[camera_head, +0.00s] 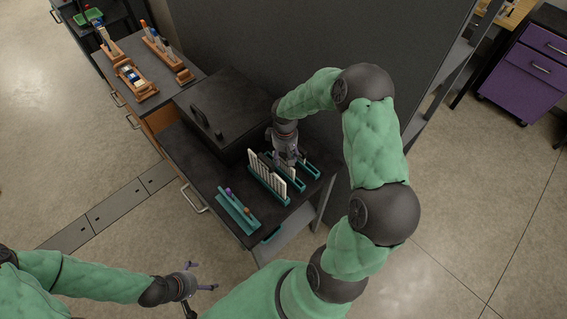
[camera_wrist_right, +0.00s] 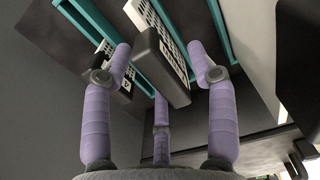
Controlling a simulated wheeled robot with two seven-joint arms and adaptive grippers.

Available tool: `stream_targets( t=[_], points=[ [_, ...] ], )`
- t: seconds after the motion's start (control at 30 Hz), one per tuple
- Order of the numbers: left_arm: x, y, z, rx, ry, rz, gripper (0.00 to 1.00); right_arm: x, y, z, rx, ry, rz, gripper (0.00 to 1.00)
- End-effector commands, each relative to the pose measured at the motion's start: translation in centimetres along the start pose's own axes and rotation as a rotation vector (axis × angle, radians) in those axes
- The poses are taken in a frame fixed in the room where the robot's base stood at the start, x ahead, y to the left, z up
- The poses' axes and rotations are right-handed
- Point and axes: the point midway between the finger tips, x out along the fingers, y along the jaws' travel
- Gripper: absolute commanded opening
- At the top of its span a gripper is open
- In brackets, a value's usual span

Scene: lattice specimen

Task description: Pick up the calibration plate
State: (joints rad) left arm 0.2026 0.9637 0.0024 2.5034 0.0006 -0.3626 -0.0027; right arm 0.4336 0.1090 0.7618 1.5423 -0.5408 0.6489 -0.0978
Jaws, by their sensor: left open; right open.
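My right gripper (camera_head: 291,163) points down over the teal racks on the dark bench top. In the right wrist view its purple fingers (camera_wrist_right: 165,70) are spread, with a dark grey block (camera_wrist_right: 160,68) between them and white perforated pieces beside it. A small black-and-white patterned piece (camera_wrist_right: 104,49) shows near the left finger, partly hidden. It may be the calibration plate, but I cannot tell for sure. In the head view the gripper covers what lies under it. My left gripper (camera_head: 203,277) is open and empty, away from the bench at the lower left.
Tall white plates (camera_head: 267,172) stand in a teal rack left of my right gripper. Another teal rack (camera_head: 238,212) holds small purple and blue items. A dark raised box (camera_head: 222,108) stands behind. A grey wall panel (camera_head: 330,45) rises close behind the bench.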

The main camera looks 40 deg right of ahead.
Motion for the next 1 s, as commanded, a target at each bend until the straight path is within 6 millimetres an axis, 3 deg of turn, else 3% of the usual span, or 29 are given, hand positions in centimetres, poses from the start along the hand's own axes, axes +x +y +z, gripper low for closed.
stream_targets(
  t=[0.27, 0.47, 0.5, 0.83, 1.0],
  points=[
    [0.0, 0.0, 0.0, 0.000, 0.000, 0.000, 1.00, 0.7, 0.0, 0.0, 0.002, 0.000, 0.000, 0.58],
    [0.0, 0.0, 0.0, 0.000, 0.000, 0.000, 1.00, 0.7, 0.0, 0.0, 0.001, 0.000, 0.000, 0.04],
    [0.0, 0.0, 0.0, 0.000, 0.000, 0.000, 1.00, 0.7, 0.0, 0.0, 0.001, 0.000, 0.000, 0.00],
    [0.0, 0.0, 0.0, 0.000, 0.000, 0.000, 1.00, 0.3, 0.1, -0.1, 0.001, 0.002, 0.001, 0.00],
    [-0.1, 0.0, 0.0, 0.000, 0.000, 0.000, 1.00, -1.8, 0.1, -0.1, 0.000, 0.004, 0.002, 0.00]
  ],
)
